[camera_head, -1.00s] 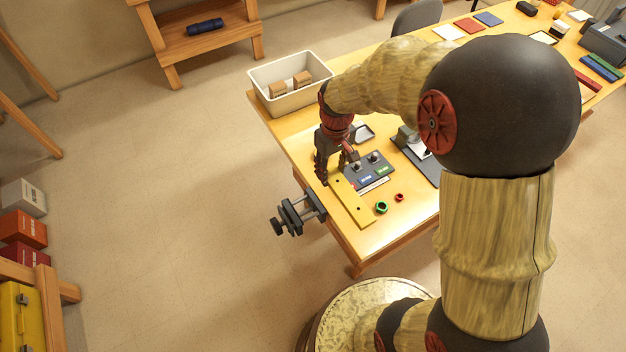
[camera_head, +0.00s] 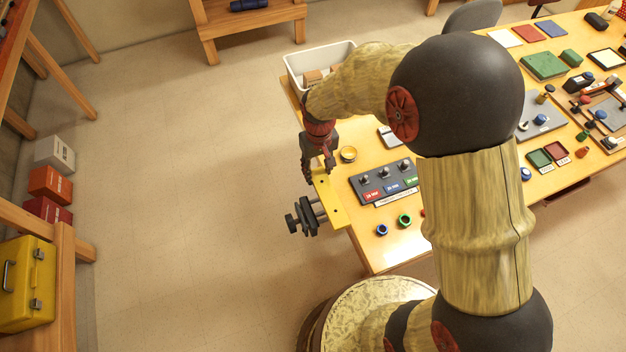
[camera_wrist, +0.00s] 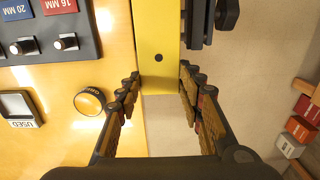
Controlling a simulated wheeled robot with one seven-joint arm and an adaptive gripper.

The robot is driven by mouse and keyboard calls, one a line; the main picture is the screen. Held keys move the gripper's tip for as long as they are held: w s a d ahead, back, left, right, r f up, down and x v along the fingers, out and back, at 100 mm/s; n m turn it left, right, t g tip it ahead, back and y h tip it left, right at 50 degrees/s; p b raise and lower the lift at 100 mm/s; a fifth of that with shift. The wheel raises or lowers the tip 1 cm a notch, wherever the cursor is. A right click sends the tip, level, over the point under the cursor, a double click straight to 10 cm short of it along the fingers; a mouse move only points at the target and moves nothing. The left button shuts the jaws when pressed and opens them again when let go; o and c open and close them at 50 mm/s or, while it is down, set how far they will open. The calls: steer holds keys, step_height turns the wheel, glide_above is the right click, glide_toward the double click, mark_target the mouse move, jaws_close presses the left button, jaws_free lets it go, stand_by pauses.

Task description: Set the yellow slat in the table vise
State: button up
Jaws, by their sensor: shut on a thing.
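The yellow slat (camera_head: 331,200) is a long flat bar with small dark holes. In the head view it lies along the table's left edge, beside the vise. My gripper (camera_head: 317,178) is shut on its far end; in the wrist view my gripper (camera_wrist: 160,82) has a finger on each side of the slat (camera_wrist: 156,40). The dark table vise (camera_head: 308,216) is clamped at the table's left edge, its screw knob pointing outward. In the wrist view the vise (camera_wrist: 197,28) is right of the slat, close to it. The slat hides part of the jaws; I cannot tell its height over them.
A grey panel (camera_head: 384,184) with several knobs and size labels lies right of the slat. Blue (camera_head: 382,230) and green (camera_head: 405,220) rings and a round yellow-topped piece (camera_head: 348,154) are nearby. A white bin (camera_head: 292,72) stands behind my gripper.

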steer(key=shift+w+a+f, duration=0.1)
steer(key=shift+a+f, duration=0.5)
steer(key=shift+f, duration=0.15)
steer(key=shift+a+f+b, duration=0.15)
steer(key=shift+f+b, duration=0.55)
steer(key=shift+f, duration=0.95)
steer(key=shift+f, duration=0.45)
steer(key=shift+f, duration=0.1)
steer(key=o, duration=1.2)
